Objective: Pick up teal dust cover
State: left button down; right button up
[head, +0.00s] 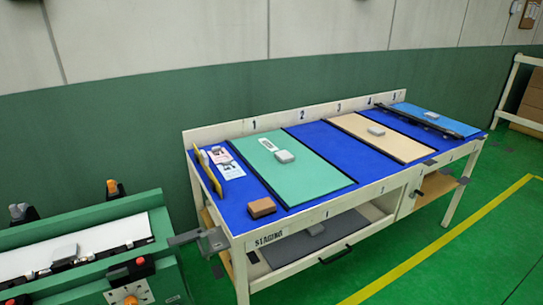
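A flat teal panel, which fits the teal dust cover (296,180), lies on the blue top of the staging table (256,208), below the numbers 1 and 2. A small grey block (284,156) sits on it, and a white label (268,144) lies near its far edge. Dark strips run along its left and right edges.
A beige panel (388,142) and a blue panel (436,117) lie farther right. A brown block (262,207) and papers (228,168) are left of the teal panel. Green machinery (110,260) stands at lower left. Green floor (470,255) is open at right.

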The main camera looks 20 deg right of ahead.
aim_at(298, 175)
jog(key=l+u, duration=0.1)
jog(key=u, duration=0.25)
jog(key=l+u, duration=0.3)
jog(key=l, duration=0.3)
jog(key=k+l+u, duration=0.1)
jog(key=l+u, duration=0.15)
jog(key=l, duration=0.3)
jog(key=k+l+u, duration=0.15)
jog(key=l+u, duration=0.15)
jog(key=l, duration=0.25)
